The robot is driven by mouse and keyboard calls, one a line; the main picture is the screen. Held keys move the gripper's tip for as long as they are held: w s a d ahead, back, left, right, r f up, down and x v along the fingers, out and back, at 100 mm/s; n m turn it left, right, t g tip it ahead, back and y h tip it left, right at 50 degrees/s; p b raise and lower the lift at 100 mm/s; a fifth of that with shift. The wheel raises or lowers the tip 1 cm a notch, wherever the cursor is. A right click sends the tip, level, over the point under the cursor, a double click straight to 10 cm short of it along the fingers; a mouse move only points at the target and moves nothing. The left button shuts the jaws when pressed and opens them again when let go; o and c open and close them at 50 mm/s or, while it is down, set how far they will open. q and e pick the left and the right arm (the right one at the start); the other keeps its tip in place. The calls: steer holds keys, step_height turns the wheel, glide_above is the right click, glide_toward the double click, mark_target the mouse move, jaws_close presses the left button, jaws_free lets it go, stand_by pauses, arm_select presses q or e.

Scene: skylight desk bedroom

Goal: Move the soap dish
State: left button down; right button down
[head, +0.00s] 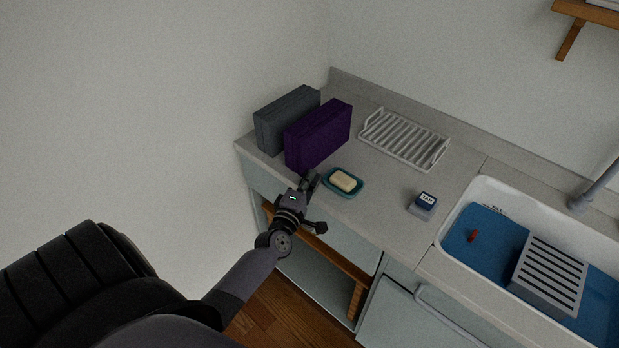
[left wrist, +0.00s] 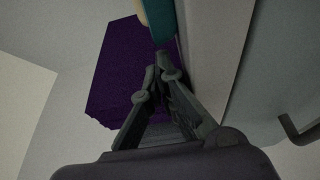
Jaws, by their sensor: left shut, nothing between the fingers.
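The soap dish (head: 356,192) is a small teal tray with a cream bar of soap (head: 343,181) in it. It sits near the front edge of the grey counter, just right of the purple box. My left gripper (head: 311,178) is at the counter's front edge, just left of the dish, and looks apart from it. In the left wrist view its fingers (left wrist: 159,66) meet at the tips with nothing between them. Part of the teal dish (left wrist: 160,20) shows there at the top, beyond the fingertips. My right gripper is in neither view.
A purple box (head: 318,136) and a grey box (head: 286,118) stand left of the dish. A white drying rack (head: 405,139) lies behind it. Counter between dish and block is clear.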

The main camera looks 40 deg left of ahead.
mark_target(349, 190)
arm_select(q)
steer(key=d, duration=0.4)
steer(key=d+p, duration=0.1)
steer(key=d, duration=0.2)
steer(key=s+d+p, duration=0.1)
steer(key=d, duration=0.3)
steer(key=shift+d, duration=0.3)
